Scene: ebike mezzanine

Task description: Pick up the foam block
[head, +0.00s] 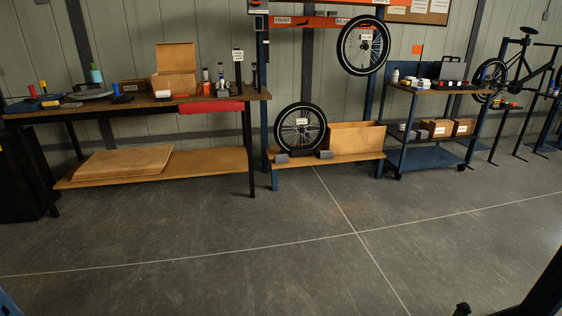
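I cannot single out a foam block for sure at this distance. Two small dark grey blocks, one on the left (282,157) and one on the right (325,154), sit on the wooden lower shelf of the wheel rack, by the foot of the standing wheel (300,130). I cannot tell whether they are foam. Small items also lie on the workbench and the cart, too small to identify. My gripper is not clearly in view; a small dark shape at the bottom right edge is too cut off to identify.
A long workbench (215,107) with a lower shelf (215,164) stands at the left. A blue cart (425,158) with cardboard boxes (437,128) stands right of the rack. A bicycle (520,65) is at the far right. The grey floor (250,225) in front is clear.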

